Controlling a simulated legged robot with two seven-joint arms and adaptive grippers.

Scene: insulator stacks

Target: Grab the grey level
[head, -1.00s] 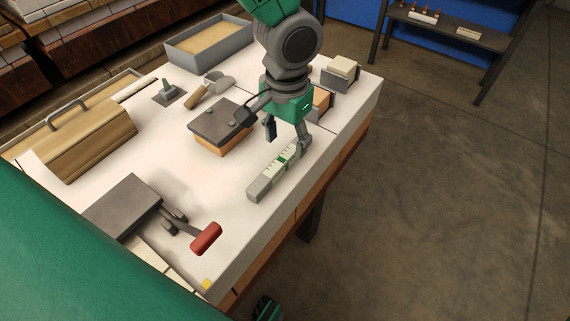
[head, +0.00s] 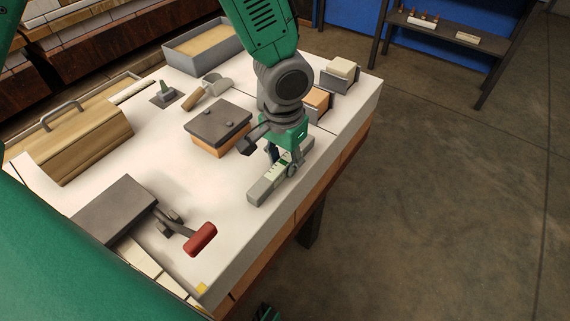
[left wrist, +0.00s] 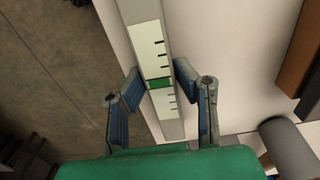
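The grey level (head: 262,189) lies flat near the right edge of the white-topped table, with pale marked panels on its upper face. My left gripper (head: 282,165) is low over its far half and hides part of it. In the left wrist view the level (left wrist: 173,129) runs lengthwise between the fingers of my left gripper (left wrist: 158,75), with a green band in its middle. The fingers are spread, one on each side, and a gap shows beside the right finger. Contact on the left side is hard to tell.
A dark-lidded block (head: 218,123) stands left of the gripper. A red-handled tool (head: 201,239) lies near the front corner. A trowel (head: 207,90), a grey tray (head: 208,44) and a wooden box (head: 80,143) are farther back. White tabletop around the level is mostly clear.

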